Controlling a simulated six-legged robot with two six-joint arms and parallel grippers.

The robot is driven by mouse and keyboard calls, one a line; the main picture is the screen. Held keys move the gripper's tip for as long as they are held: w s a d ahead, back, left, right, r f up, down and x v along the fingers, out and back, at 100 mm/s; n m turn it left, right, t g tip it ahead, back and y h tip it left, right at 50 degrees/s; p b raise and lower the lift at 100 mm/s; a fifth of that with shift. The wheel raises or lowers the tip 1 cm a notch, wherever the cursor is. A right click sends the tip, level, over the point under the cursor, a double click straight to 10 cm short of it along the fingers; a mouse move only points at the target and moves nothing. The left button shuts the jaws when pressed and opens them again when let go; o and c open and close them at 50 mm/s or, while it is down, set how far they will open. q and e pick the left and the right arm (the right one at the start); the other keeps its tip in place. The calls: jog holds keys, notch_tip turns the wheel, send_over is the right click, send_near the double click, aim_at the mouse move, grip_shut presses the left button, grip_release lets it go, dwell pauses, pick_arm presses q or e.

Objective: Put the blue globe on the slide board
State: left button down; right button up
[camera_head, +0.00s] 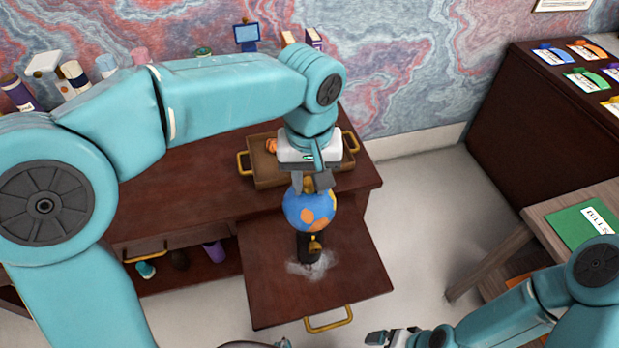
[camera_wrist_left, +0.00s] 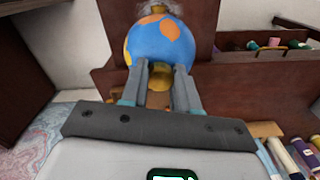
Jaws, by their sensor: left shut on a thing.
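The blue globe (camera_head: 309,209) has orange and yellow patches, a gold fitting and a dark stand. My left gripper (camera_head: 311,184) comes down from above and is shut at the globe's gold top part. In the left wrist view the globe (camera_wrist_left: 160,40) is just beyond the fingertips (camera_wrist_left: 160,75), with gold between the fingers. The brown slide board (camera_head: 350,285) is pulled out from the desk, with a gold handle in front. The globe appears upright over it; I cannot tell whether its base touches. My right gripper (camera_head: 392,338) is at the bottom edge, apart from the globe, its jaws unclear.
A wooden tray (camera_head: 262,178) with gold handles sits on the desk (camera_head: 190,195) behind the globe. Bottles and boxes line the back of the desk. A pale patch (camera_head: 312,266) marks the board by the stand. A side table with a green folder (camera_head: 583,232) is at right.

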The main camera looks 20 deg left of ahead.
pick_arm(q)
jog(key=shift+f, duration=0.1)
jog(key=c, duration=0.8)
grip_release()
jog(key=shift+c, duration=0.2)
jog(key=shift+r, duration=0.35)
notch_tip(320, 180, up, 12)
jog(key=p, duration=0.1)
jog(key=shift+f, duration=0.2)
jog(key=shift+s, duration=0.15)
